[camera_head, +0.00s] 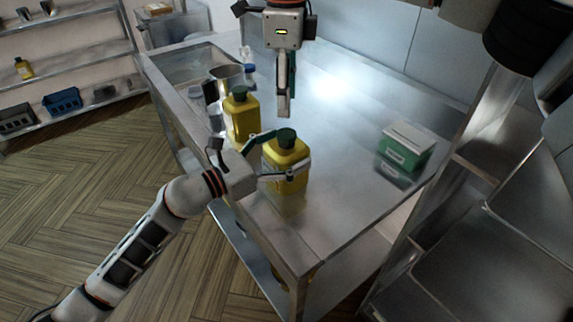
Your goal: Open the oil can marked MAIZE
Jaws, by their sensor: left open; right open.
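Two yellow oil cans with dark green caps stand upright on the steel table. The nearer oil can (287,158) has a pale label, mostly hidden and unreadable. The farther oil can (241,117) stands behind it to the left. I cannot tell which one is marked MAIZE. My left gripper (289,155) is open, with one finger on each side of the nearer can's body; contact is unclear. The nearer can's cap (287,138) is on. My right gripper (287,108) hangs down from above, open and empty, behind and above that cap.
A green and white box (405,147) stands on the right of the steel table (345,203). Metal containers (227,76) and a blue-capped bottle (249,71) stand near the sink at the back left. The table's middle right is clear. Shelves line the left wall.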

